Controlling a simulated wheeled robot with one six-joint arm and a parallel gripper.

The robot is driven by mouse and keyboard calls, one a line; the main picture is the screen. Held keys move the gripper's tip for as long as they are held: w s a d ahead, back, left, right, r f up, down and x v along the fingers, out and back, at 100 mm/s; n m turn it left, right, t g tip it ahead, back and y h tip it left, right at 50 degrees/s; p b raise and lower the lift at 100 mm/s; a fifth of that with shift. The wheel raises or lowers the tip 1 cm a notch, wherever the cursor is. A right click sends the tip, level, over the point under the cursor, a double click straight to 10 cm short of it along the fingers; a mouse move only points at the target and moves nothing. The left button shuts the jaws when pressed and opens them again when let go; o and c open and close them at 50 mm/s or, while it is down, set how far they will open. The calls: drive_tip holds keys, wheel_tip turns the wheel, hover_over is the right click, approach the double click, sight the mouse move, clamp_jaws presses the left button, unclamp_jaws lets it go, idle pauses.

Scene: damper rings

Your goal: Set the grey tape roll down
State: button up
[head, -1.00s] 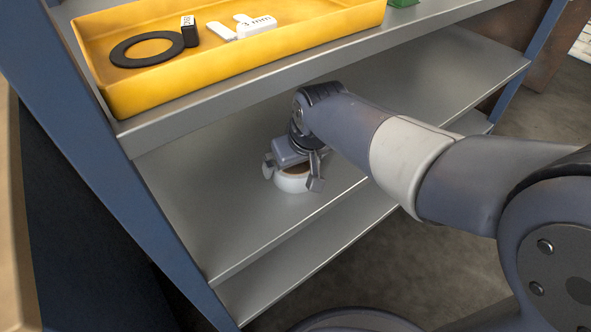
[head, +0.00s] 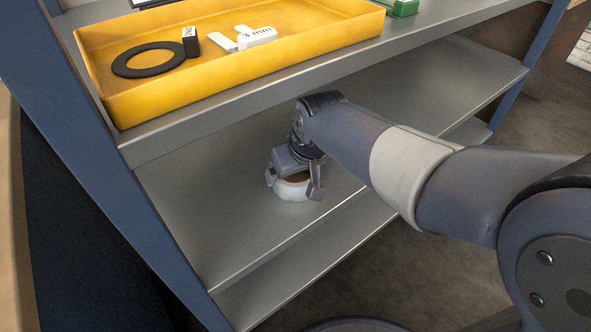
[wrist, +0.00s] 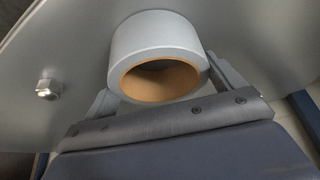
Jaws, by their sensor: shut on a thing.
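The grey tape roll (head: 292,190) is a pale ring with a brown cardboard core. It is at the middle shelf (head: 215,225), below the yellow tray. My gripper (head: 295,188) points down and is shut on the roll, one finger on each side. In the wrist view the tape roll (wrist: 158,55) sits between the two fingers of my gripper (wrist: 160,85), its open core facing the camera. I cannot tell whether the roll's underside touches the shelf.
The middle shelf around the roll is clear.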

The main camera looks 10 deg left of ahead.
drive_tip(key=shift+r+p, duration=0.4)
drive_tip(key=shift+p, duration=0.05)
drive_tip(key=s+d+p, duration=0.3)
drive_tip(key=s+d, duration=0.8)
drive_tip(key=s, duration=0.3)
drive_tip(key=shift+f+p, duration=0.15)
drive_tip(key=shift+p, duration=0.2)
drive_tip(key=shift+d, duration=0.1)
